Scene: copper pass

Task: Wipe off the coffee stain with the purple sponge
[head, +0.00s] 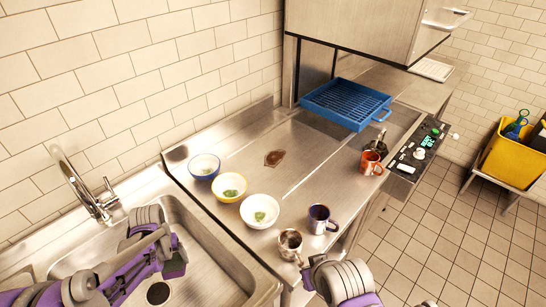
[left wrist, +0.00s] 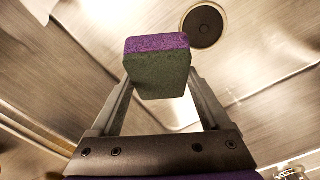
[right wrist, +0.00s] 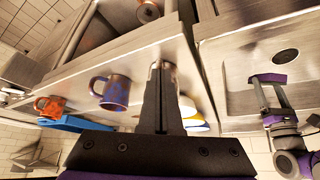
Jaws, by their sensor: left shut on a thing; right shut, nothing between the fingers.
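The brown coffee stain (head: 274,158) lies on the steel counter, behind and to the right of the bowls. My left gripper (left wrist: 158,85) is shut on the purple sponge (left wrist: 157,62), which has a dark green scouring side. In the head view the sponge (head: 174,266) is over the sink basin, well to the left of the stain and apart from it. My right gripper (right wrist: 165,85) is shut and empty near the counter's front edge, by the mugs. Its fingers are hidden in the head view.
A blue bowl (head: 204,167), a yellow bowl (head: 229,187) and a white bowl (head: 260,211) stand between sink (head: 215,280) and stain. A dark blue mug (head: 320,218), metallic mug (head: 290,244) and orange mug (head: 371,162) line the front. A blue rack (head: 347,103) sits behind right.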

